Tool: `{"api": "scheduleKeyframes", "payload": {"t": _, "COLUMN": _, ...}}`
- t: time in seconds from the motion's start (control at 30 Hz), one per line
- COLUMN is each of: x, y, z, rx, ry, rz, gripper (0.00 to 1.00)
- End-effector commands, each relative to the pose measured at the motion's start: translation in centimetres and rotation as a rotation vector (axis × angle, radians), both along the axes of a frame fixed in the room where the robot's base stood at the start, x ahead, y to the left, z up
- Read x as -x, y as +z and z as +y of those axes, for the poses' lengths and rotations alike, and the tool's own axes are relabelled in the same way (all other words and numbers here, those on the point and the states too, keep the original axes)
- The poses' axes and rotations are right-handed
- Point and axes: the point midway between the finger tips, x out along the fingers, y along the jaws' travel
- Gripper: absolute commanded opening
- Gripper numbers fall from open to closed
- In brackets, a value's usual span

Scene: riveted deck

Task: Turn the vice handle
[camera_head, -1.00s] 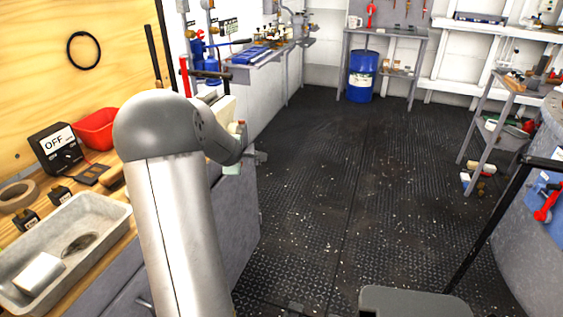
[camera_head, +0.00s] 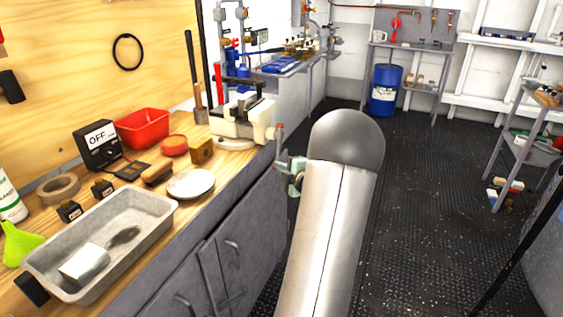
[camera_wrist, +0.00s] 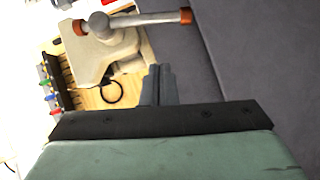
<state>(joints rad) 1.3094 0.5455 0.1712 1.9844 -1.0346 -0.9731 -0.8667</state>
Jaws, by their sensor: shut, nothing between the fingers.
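The cream vice (camera_head: 236,124) stands at the bench's far front corner. Its handle (camera_head: 279,142), a bar with orange-red end knobs, hangs upright at the bench's front edge. In the wrist view the vice body (camera_wrist: 105,50) is at the upper left, and the handle bar (camera_wrist: 145,20) crosses the top. My gripper (camera_head: 281,164) is just below the handle, beside the cabinet front, partly hidden by my arm. In the wrist view my gripper's fingertips (camera_wrist: 158,70) are together and empty, below the bar with a visible gap in the picture.
The bench holds a metal tray (camera_head: 150,205), a white dish (camera_head: 190,184), a red bin (camera_head: 143,128) and an OFF box (camera_head: 98,145). The grey cabinet (camera_head: 240,240) stands close left of my arm. The dark deck (camera_head: 430,190) is open to the right.

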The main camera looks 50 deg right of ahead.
Motion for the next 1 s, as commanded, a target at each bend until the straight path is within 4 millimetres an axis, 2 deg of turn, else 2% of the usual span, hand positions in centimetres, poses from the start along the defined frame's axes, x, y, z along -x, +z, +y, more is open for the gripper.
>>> {"api": "scheduleKeyframes", "payload": {"t": 0.13, "x": -2.9, "y": -0.5, "z": -1.0, "rx": -0.002, "ry": 0.001, "rz": -0.001, "gripper": 0.0}}
{"api": "scheduleKeyframes", "payload": {"t": 0.3, "x": -3.7, "y": -1.2, "z": -3.4, "rx": -0.001, "ry": -0.002, "rz": 0.0, "gripper": 0.0}}
{"api": "scheduleKeyframes", "payload": {"t": 0.5, "x": -4.1, "y": -1.5, "z": -4.4, "rx": -0.002, "ry": -0.002, "rz": 0.0, "gripper": 0.0}}
{"api": "scheduleKeyframes", "payload": {"t": 0.83, "x": -4.1, "y": -1.5, "z": -4.4, "rx": -0.001, "ry": -0.002, "rz": 0.0, "gripper": 0.0}}
{"api": "scheduleKeyframes", "payload": {"t": 1.0, "x": -4.2, "y": -2.4, "z": -4.7, "rx": 0.036, "ry": -0.002, "rz": -0.007, "gripper": 0.0}}
